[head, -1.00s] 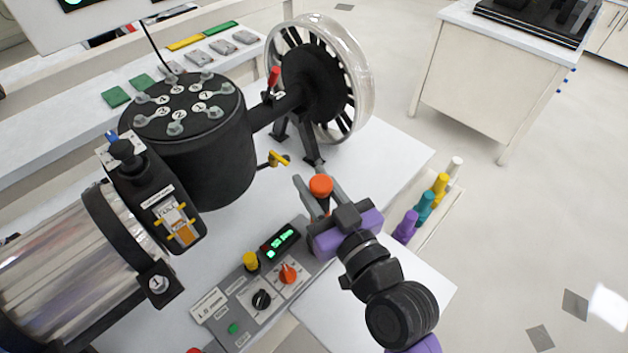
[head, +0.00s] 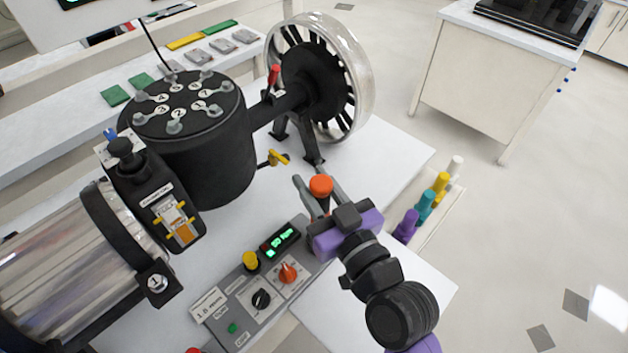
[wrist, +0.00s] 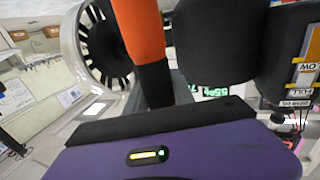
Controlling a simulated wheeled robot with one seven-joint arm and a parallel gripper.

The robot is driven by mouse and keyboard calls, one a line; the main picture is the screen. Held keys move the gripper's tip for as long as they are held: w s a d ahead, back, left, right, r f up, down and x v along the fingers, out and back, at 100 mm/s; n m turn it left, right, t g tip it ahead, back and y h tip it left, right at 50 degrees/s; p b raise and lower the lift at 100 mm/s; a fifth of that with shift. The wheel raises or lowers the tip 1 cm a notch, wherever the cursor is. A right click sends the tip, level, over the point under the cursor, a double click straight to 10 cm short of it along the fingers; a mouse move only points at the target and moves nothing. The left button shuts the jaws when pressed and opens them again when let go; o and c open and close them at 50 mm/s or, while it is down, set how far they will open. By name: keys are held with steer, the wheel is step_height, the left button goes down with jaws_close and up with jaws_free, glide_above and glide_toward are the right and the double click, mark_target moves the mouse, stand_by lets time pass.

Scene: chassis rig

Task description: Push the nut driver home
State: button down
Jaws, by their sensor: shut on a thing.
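My gripper (head: 314,184) is shut on the nut driver (head: 321,187), which shows an orange round top between the grey fingers. In the wrist view the nut driver (wrist: 144,35) has an orange upper part and a black lower part, standing slightly tilted in the picture. My gripper is over the bench, between the control panel and the spoked wheel. The tip of the nut driver is hidden, and I cannot tell whether it touches anything.
A black drum (head: 205,155) with numbered fittings stands left, the spoked wheel (head: 360,80) behind. A control panel (head: 235,305) with knobs and a lit green display lies nearby. A rack (head: 432,228) of white, yellow, teal and purple handles stands right. A yellow lever (head: 277,158) sticks out beyond my gripper.

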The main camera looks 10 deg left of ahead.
steer(key=shift+f+b, duration=2.15)
stand_by(1.4)
steer(key=c, duration=1)
jaws_free()
steer(key=shift+f, duration=0.1)
steer(key=b+v, duration=0.1)
steer(key=v, duration=0.6)
steer(key=shift+s+d, duration=0.25)
steer(key=shift+s, duration=0.1)
